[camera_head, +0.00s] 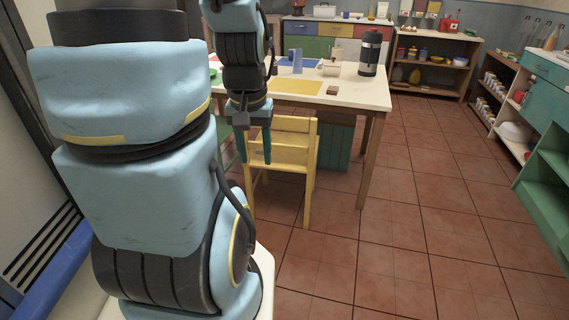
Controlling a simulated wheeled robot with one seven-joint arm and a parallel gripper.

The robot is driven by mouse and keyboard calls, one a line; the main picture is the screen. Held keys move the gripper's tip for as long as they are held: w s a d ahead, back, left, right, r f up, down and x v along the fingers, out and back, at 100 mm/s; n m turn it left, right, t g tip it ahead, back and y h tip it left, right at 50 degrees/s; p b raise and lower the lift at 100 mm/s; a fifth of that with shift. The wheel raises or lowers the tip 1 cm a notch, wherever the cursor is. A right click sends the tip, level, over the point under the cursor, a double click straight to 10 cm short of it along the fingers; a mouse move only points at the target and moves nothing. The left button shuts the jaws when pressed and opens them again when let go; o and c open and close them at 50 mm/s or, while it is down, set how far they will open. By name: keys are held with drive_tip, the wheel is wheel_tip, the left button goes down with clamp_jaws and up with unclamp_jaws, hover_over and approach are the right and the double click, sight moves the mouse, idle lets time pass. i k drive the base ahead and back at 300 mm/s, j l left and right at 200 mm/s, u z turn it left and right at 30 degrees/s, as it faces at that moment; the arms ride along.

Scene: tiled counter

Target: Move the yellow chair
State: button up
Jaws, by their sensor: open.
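A yellow wooden chair (292,154) stands upright on the tiled floor at the near side of a table, its back towards me. Its lower left part is partly hidden by my arm. My gripper (253,153) points down with its two teal fingers apart. In the picture the fingers overlap the left end of the chair's backrest. I cannot tell whether they touch it or straddle it.
The white-topped table (378,98) carries a yellow mat (296,87), a blue cup (297,61) and a dark canister (370,53). A green bin (335,146) stands beneath it. Shelves (435,66) and teal cabinets (545,130) line the back and right. Floor (420,230) at right is clear.

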sight(293, 152)
drive_tip(key=k+l, duration=0.1)
drive_tip(key=l, duration=0.25)
drive_tip(key=k+l, duration=0.1)
drive_tip(key=l, duration=0.3)
drive_tip(key=k+l, duration=0.1)
drive_tip(key=l, duration=0.25)
drive_tip(key=i, duration=0.4)
drive_tip(key=u, duration=0.4)
drive_tip(key=i+u, duration=0.15)
drive_tip(key=u, duration=0.6)
drive_tip(key=i+l+u, duration=0.1)
drive_tip(key=u, duration=0.3)
